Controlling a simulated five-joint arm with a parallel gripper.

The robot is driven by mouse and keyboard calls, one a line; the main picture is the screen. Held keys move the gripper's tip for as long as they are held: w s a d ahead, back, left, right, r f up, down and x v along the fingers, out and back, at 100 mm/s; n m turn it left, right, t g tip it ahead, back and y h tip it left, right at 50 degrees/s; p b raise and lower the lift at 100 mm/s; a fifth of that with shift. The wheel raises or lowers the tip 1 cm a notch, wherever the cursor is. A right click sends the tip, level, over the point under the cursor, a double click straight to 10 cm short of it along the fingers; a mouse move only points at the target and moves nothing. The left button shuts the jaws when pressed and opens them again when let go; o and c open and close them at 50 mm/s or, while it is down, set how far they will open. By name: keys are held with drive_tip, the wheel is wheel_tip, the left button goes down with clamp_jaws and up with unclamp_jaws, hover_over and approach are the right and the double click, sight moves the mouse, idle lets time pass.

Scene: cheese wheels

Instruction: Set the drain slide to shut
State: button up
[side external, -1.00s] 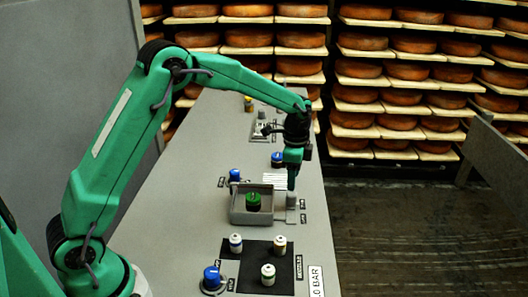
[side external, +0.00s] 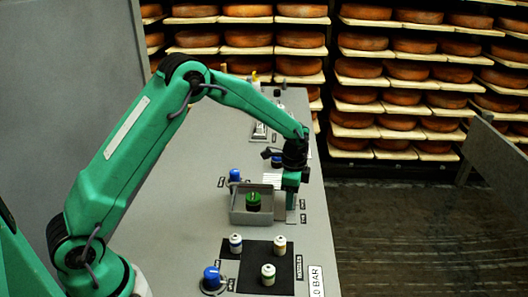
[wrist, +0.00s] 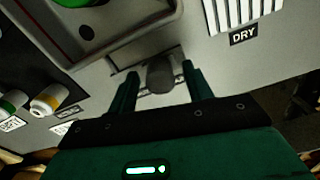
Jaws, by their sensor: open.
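The drain slide appears to be the grey round knob (wrist: 160,76) on a pale plate in the wrist view, beside the grey box. My gripper (wrist: 159,82) is open, with one green finger on each side of the knob; I cannot tell whether either finger touches it. In the side view my gripper (side external: 291,204) points down at the right of the grey box (side external: 236,215) and hides the knob. Small dark labels (side external: 303,211) lie just right of it, too small to read. The slide's setting cannot be told.
The box holds a green-topped round piece (side external: 253,201). A blue knob (side external: 235,175) stands behind it. A white striped pad (wrist: 245,12) marked DRY lies near the box.

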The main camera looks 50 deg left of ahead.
clamp_jaws()
drive_tip(key=shift+s+d, duration=1.55)
drive_tip(key=shift+d, duration=0.1)
unclamp_jaws()
wheel_tip(320, 180, up, 8)
